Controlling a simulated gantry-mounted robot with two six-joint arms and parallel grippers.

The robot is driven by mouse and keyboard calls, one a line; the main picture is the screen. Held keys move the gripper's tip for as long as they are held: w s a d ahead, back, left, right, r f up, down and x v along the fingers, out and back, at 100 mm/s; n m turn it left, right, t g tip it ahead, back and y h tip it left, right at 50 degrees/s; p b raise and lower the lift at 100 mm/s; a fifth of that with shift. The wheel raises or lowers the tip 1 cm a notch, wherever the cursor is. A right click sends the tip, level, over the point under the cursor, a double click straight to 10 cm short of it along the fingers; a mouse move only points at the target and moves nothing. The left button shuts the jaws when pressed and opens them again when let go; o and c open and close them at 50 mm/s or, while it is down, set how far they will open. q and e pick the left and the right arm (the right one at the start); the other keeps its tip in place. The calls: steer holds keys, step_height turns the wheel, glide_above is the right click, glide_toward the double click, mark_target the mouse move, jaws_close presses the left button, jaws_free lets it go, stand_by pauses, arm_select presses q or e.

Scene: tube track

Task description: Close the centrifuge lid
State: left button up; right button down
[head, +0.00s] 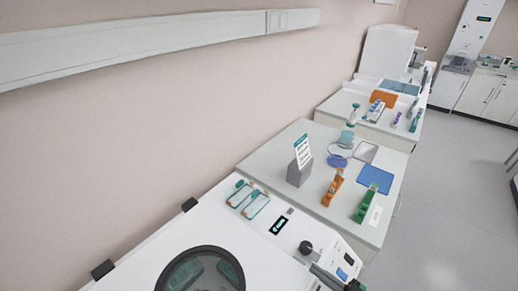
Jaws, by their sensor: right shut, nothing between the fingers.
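The white centrifuge (325,239) fills the lower middle of the head view. Its lid (150,262) lies across the top, with two black hinge blocks (190,204) on the wall side. A dark-rimmed round window (203,275) in the lid shows teal shapes inside; the picture's bottom edge cuts it off. The lid looks lowered, but I cannot tell whether its front edge is fully down. My right gripper (322,273) is shut and empty at the front right of the centrifuge, close to the lid's front side. Whether it touches the lid is unclear. My left gripper is out of view.
A black knob (305,247) and a small blue screen (342,273) are on the centrifuge front. Beyond is a bench with a grey sign stand (299,172), an orange rack (333,187) and a green rack (366,203).

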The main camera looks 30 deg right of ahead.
mark_target(315, 286)
step_height(315, 286, down, 4)
steer(key=shift+f+b, duration=0.1)
steer(key=shift+b, duration=0.9)
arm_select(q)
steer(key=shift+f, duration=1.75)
arm_select(e)
steer(key=shift+s+f, duration=0.15)
steer(key=shift+f, duration=0.3)
step_height(315, 286, up, 7)
steer(key=p, duration=0.5)
arm_select(q)
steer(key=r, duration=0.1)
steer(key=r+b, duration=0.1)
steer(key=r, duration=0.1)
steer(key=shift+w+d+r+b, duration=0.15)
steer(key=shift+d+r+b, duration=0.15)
steer(key=shift+b, duration=0.1)
arm_select(e)
steer(key=s+d+f, duration=0.4)
steer(key=s, duration=0.4)
steer(key=shift+s+f, duration=0.15)
steer(key=shift+s, duration=0.1)
steer(key=shift+a, duration=0.1)
